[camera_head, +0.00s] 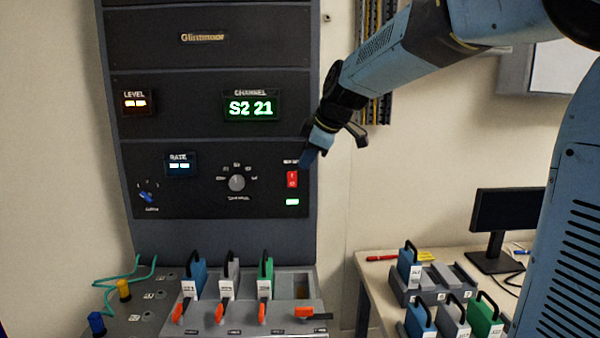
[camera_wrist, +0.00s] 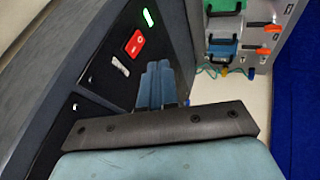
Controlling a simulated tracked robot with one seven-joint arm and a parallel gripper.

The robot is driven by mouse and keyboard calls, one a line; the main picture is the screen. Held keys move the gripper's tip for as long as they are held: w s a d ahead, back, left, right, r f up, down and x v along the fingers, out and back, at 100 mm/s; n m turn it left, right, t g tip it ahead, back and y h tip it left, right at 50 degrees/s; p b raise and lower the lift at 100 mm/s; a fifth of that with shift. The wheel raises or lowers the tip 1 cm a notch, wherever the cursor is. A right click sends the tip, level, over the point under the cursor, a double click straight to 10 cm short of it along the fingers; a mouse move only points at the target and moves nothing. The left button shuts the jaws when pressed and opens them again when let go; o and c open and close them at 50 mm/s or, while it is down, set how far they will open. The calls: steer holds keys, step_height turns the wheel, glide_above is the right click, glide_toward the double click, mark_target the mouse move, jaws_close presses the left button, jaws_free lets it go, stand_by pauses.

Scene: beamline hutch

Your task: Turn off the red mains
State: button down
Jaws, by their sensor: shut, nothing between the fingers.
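The red mains switch (camera_head: 292,180) is a small upright red rocker at the right of the rack's lower panel. A lit green lamp (camera_head: 292,202) sits just below it. The switch also shows in the wrist view (camera_wrist: 135,43), with white marks on it, and the green lamp (camera_wrist: 148,17) is lit beyond it. My gripper (camera_head: 309,157) is shut and empty, in front of the panel, just above and right of the switch in the head view. In the wrist view its blue fingers (camera_wrist: 157,72) lie together beside the switch. They look apart from it.
Below is a console (camera_head: 340,333) with handled modules and orange levers. A table (camera_head: 375,270) at right carries more modules and a monitor (camera_head: 505,222).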

steer(key=shift+v, duration=1.5)
steer(key=s+d+f+m+h, duration=0.1)
steer(key=s+d+f+m, duration=0.2)
steer(key=s, duration=0.6)
steer(key=s+d+f+m+h, duration=0.1)
steer(key=s+d+f+m, duration=0.3)
steer(key=s+d+m, duration=0.3)
steer(key=s+d+f+m+h, duration=0.2)
steer(key=s+d+f+m, duration=0.2)
steer(key=s, duration=0.7)
steer(key=d+m, duration=0.1)
steer(key=m, duration=0.1)
steer(key=shift+s+d+m, duration=0.2)
steer(key=shift+d+m, duration=0.1)
